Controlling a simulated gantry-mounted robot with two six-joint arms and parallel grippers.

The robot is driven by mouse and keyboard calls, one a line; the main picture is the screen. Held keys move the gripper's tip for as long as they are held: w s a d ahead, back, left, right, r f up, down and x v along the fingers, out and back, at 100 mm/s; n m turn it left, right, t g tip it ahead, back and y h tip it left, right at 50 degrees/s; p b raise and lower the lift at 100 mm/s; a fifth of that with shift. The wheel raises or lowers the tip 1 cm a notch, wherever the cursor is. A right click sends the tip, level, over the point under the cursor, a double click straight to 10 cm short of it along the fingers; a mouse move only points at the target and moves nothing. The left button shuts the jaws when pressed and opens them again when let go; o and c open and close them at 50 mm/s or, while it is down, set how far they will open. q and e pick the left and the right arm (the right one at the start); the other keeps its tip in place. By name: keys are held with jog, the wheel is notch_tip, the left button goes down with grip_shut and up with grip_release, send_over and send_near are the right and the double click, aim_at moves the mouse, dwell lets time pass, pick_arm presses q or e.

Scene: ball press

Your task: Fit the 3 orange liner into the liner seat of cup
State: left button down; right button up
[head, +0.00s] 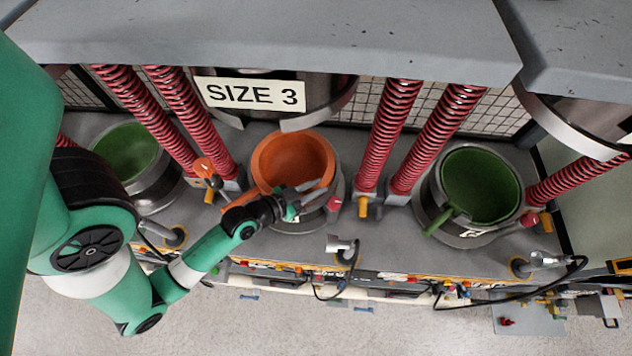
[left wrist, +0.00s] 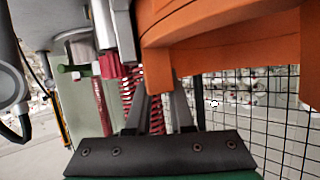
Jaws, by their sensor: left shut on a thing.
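The orange liner (head: 293,158) is a round bowl with its opening up, at the middle station under the SIZE 3 sign. It appears at the mouth of the grey cup (head: 328,214); whether it is fully seated cannot be told. My left gripper (head: 306,196) is at the liner's near side, shut on the liner. My right gripper is not in view.
Green-lined cups stand at the left (head: 126,150) and right (head: 480,186) stations. Red springs on columns (head: 392,130) flank the middle station. The grey press beam (head: 280,35) and SIZE 3 sign (head: 250,93) hang above. Hoses and fittings (head: 345,250) line the front edge.

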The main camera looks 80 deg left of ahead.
pick_arm(q)
jog(key=shift+f, duration=0.35)
jog(key=c, duration=0.7)
grip_release()
jog(key=shift+a, duration=0.15)
jog(key=shift+s+f, duration=0.1)
jog(key=shift+f, duration=0.05)
jog(key=shift+b, duration=0.3)
